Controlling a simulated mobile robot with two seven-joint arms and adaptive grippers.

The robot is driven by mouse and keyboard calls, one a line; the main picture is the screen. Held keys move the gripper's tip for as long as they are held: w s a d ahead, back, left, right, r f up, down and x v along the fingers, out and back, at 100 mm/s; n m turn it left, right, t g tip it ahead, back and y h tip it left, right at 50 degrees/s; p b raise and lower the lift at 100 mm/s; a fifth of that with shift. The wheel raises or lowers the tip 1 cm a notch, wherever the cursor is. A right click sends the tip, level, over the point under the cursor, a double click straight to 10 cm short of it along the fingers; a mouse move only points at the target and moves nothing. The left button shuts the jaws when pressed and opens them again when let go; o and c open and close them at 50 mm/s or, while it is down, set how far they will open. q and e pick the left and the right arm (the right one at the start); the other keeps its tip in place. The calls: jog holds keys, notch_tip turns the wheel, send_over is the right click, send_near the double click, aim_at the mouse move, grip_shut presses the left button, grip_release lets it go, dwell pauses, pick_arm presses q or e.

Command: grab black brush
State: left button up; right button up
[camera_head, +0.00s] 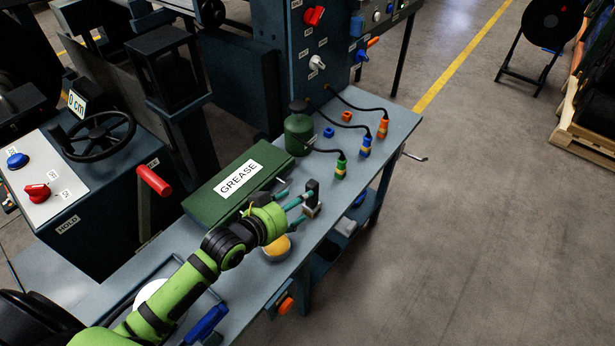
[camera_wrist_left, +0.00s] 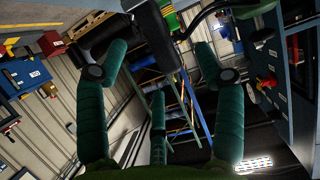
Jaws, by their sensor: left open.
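A dark upright piece on a grey base, seemingly the black brush (camera_head: 313,188), stands on the workbench (camera_head: 375,185) just beyond my left gripper. My left gripper (camera_head: 305,208) is open, with its teal fingers reaching toward the brush from the left. In the left wrist view the fingers (camera_wrist_left: 157,85) are spread wide. A dark block, likely the same brush (camera_wrist_left: 147,35), shows at the top between them. I cannot tell whether any finger touches it. The fingers hide part of its base in the head view. My right gripper is not in view.
A green GREASE box (camera_head: 222,200) lies left of my gripper and a yellow-topped round tin (camera_head: 276,247) is close below it. A green canister (camera_head: 298,132) and cabled plugs in green (camera_head: 341,166), blue (camera_head: 365,148) and orange (camera_head: 382,129) are further back.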

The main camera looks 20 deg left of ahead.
aim_at(315, 191)
pick_arm(q)
jog(key=x, duration=0.4)
jog(key=d+r+x, duration=0.1)
jog(key=shift+w+f+p, duration=0.15)
jog(key=shift+w+p, duration=0.25)
jog(key=shift+w, duration=0.05)
jog(key=shift+w+d+f, duration=0.15)
jog(key=shift+w+f, duration=0.05)
jog(key=shift+w, duration=0.2)
jog(key=c, duration=1.2)
jog(key=shift+c, duration=0.5)
jog(key=shift+r, duration=0.2)
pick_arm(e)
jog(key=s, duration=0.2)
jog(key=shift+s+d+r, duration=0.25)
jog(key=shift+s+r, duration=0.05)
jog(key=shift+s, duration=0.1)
